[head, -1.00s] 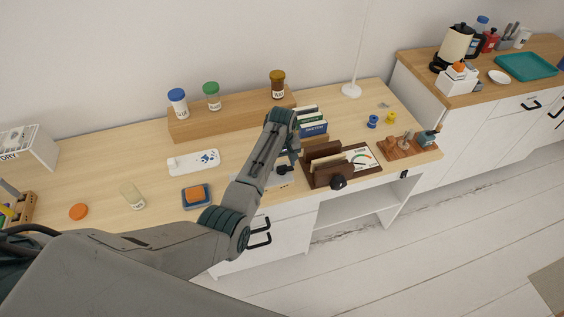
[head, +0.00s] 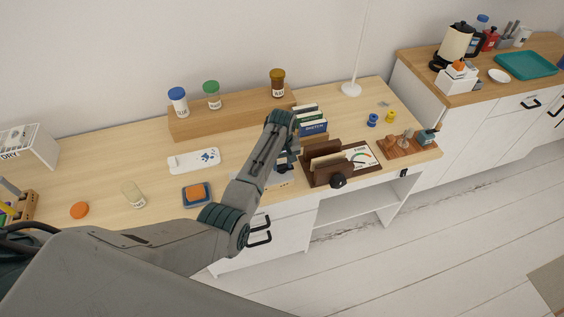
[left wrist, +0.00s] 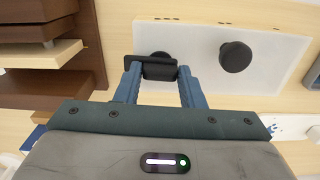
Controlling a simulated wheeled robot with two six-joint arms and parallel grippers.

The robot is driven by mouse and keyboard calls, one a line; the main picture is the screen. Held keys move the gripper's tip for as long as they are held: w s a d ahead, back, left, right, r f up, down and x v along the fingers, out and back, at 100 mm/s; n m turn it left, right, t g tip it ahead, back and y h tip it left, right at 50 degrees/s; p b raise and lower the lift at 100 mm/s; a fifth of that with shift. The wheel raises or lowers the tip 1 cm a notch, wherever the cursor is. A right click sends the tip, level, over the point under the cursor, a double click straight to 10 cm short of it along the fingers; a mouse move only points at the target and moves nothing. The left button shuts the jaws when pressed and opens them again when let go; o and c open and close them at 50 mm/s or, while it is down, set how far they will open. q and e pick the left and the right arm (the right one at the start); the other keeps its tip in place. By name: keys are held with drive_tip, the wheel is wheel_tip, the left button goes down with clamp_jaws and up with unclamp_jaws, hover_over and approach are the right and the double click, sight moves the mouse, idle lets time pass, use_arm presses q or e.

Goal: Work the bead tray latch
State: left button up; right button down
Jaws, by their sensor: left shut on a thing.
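In the left wrist view a white panel (left wrist: 200,42) carries a black latch handle (left wrist: 158,71) and, right of it, a round black knob (left wrist: 235,57). My left gripper (left wrist: 155,76) is shut on the latch handle, with a blue finger at each side of it. The handle's round mount behind is partly hidden. In the head view my left gripper (head: 284,165) is low over the desk's front edge, left of the brown wooden organizer. My arm hides most of the panel there. My right gripper is not in view.
The brown wooden organizer (head: 312,178) stands close to the right of my left gripper. Blue books (head: 314,127) are behind it. An orange block on a blue tray (head: 186,197) lies to the left. Jars stand on a wooden riser (head: 235,117) at the back.

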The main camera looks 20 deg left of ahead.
use_arm(q)
drive_tip(key=m+p, duration=0.2)
drive_tip(key=m, duration=0.1)
drive_tip(key=shift+r+m, duration=0.15)
drive_tip(key=shift+m, duration=0.15)
drive_tip(key=m+p, duration=0.2)
drive_tip(key=m, duration=0.2)
drive_tip(key=shift+m+p, duration=0.3)
drive_tip(key=m+p, duration=0.1)
drive_tip(key=m, duration=0.3)
drive_tip(key=m+p, duration=0.1)
drive_tip(key=m, duration=0.4)
drive_tip(key=shift+w+p, duration=0.1)
drive_tip(key=shift+p, duration=0.2)
drive_tip(key=shift+m, duration=0.3)
drive_tip(key=o, duration=1)
